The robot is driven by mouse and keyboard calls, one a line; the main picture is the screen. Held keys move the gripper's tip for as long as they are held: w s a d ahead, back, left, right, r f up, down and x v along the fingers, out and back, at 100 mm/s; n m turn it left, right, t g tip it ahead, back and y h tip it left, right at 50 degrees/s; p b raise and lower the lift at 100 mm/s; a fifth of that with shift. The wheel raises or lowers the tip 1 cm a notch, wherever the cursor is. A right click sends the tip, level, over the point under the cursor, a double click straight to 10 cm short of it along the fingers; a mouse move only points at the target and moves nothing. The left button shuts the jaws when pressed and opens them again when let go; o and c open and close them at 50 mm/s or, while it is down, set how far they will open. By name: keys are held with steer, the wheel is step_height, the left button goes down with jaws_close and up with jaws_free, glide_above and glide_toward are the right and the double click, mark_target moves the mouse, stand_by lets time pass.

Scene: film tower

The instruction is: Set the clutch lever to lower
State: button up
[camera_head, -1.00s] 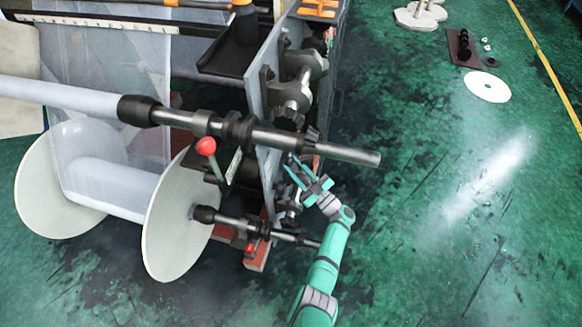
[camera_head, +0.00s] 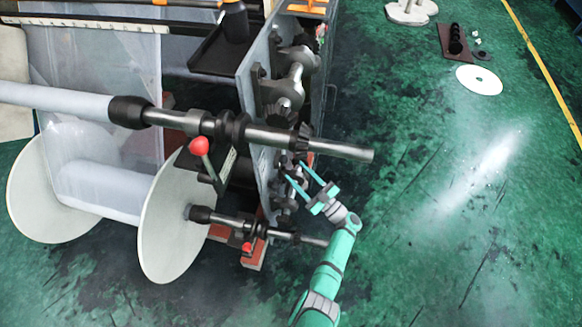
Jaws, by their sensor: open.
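A lever with a red ball knob (camera_head: 199,146) stands beside the machine's side plate, below the upper shaft (camera_head: 270,137). A smaller red knob (camera_head: 247,247) shows lower, by the lower shaft (camera_head: 232,221). No label tells me which is the clutch lever. My gripper (camera_head: 296,171) is open and empty, with its two teal fingers spread. It is right of the red ball lever, by the outer side of the side plate, and clearly apart from the knob.
The upper shaft's bare end juts out just above my fingers, and the lower shaft's end (camera_head: 312,240) lies below them. A large white reel disc (camera_head: 165,225) is left of the lower shaft. Green floor on the right is mostly clear, with a white disc (camera_head: 479,80) farther back.

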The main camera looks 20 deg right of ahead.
steer(key=v, duration=0.5)
steer(key=shift+s+d+f, duration=0.1)
steer(key=shift+s+d, duration=0.05)
steer(key=shift+s, duration=0.1)
stand_by(0.3)
